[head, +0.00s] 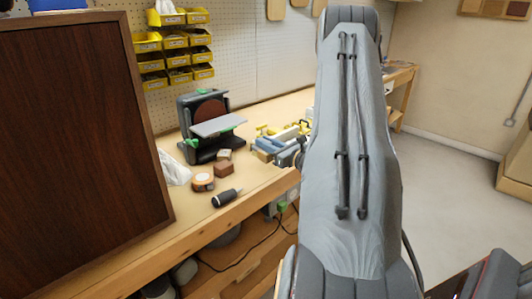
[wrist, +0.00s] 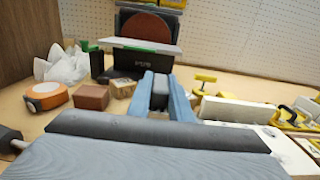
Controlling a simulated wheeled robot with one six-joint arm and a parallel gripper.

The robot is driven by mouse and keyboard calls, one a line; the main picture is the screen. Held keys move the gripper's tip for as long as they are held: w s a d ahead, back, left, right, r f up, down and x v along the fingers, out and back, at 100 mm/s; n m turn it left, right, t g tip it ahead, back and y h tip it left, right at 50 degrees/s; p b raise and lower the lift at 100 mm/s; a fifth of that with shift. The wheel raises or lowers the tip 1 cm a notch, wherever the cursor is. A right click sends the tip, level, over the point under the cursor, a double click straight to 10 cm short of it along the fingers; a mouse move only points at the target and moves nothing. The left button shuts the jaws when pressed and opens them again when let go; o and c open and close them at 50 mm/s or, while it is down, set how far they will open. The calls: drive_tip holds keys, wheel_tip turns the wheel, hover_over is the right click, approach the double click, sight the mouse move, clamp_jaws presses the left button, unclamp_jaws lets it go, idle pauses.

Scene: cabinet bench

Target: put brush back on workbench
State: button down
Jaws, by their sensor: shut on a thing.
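My gripper (head: 270,147) is over the workbench (head: 262,180), to the right of the disc sander. In the wrist view its blue fingers (wrist: 163,90) are shut on a small dark grey piece (wrist: 159,93), which I take to be part of the brush. The rest of the brush is hidden; I cannot see its bristles or tell whether it touches the bench. In the head view my arm covers part of the bench to the right.
A disc sander (head: 208,125) stands at the back. A tape measure (head: 203,182), wood blocks (head: 224,168), a black screwdriver-like tool (head: 226,198) and a crumpled white cloth (head: 174,168) lie left of my gripper. Yellow clamps (wrist: 204,82) lie right. A brown panel (head: 80,160) stands left.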

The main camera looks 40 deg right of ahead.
drive_tip(key=shift+f+p, duration=0.35)
drive_tip(key=shift+f, duration=1.7)
drive_tip(key=c, duration=1.6)
unclamp_jaws()
drive_tip(key=shift+f, duration=0.1)
